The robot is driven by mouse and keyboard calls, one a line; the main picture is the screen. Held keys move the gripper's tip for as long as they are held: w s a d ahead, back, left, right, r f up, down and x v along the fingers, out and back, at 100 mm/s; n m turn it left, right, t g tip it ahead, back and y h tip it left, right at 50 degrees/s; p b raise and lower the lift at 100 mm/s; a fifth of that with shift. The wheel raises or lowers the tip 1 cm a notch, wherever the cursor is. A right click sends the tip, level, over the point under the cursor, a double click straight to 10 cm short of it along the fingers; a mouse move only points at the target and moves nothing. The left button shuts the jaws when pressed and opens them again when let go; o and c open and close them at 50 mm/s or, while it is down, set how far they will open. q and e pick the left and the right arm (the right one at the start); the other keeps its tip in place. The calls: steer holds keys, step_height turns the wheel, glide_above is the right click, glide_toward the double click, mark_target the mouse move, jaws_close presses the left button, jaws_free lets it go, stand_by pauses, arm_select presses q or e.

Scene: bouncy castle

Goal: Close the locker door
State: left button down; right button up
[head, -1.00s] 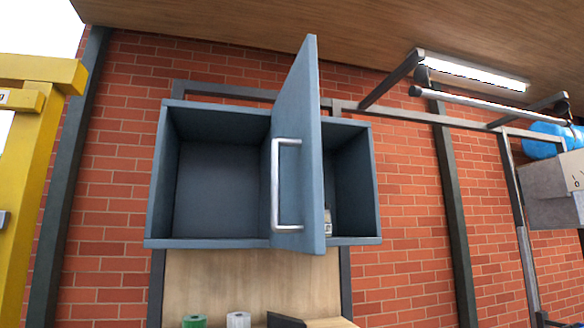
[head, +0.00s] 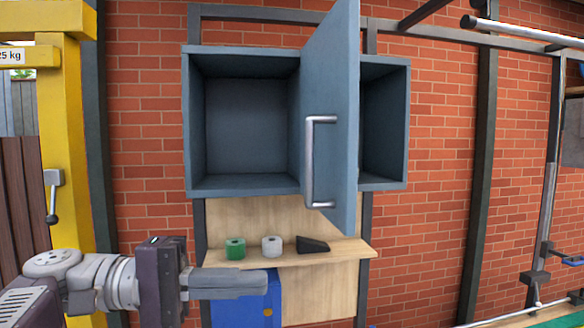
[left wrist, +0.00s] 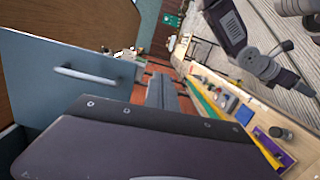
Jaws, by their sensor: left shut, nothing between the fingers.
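The locker (head: 297,188) is a blue-grey wall box on the brick wall, its inside exposed on both sides of the door. The locker door (head: 338,80) stands wide open, sticking out towards me, with a silver bar handle (head: 310,165) on its left face. The door (left wrist: 40,75) and its handle (left wrist: 88,75) also show at the left of the left wrist view. My left gripper (head: 262,283) is shut and empty, below and left of the door, apart from it. Its fingers also show in the left wrist view (left wrist: 165,92). My right gripper cannot be made out.
Below the locker, a wooden shelf (head: 290,257) carries a green roll (head: 235,248), a white roll (head: 272,246) and a black wedge (head: 312,245). A blue item (head: 245,312) is behind my left gripper. A yellow post (head: 62,140) stands at the left.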

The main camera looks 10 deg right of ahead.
arm_select(q)
steer(key=a+r+t+p, duration=0.2)
steer(key=a+r+p, duration=0.1)
steer(key=r, duration=0.5)
steer(key=p, duration=0.5)
glide_toward(345, 216)
steer(key=shift+n, duration=0.3)
steer(key=d, duration=0.5)
steer(key=shift+w+d+r, duration=0.15)
steer(key=shift+w+d, duration=0.05)
steer(key=shift+d, duration=0.05)
steer(key=shift+w+d, duration=0.1)
steer(key=shift+d, duration=0.55)
steer(key=shift+f, duration=0.25)
arm_select(e)
step_height(345, 216, up, 11)
steer(key=shift+a+r, duration=0.2)
arm_select(q)
steer(key=shift+d, duration=0.1)
arm_select(e)
steer(key=shift+w, duration=0.1)
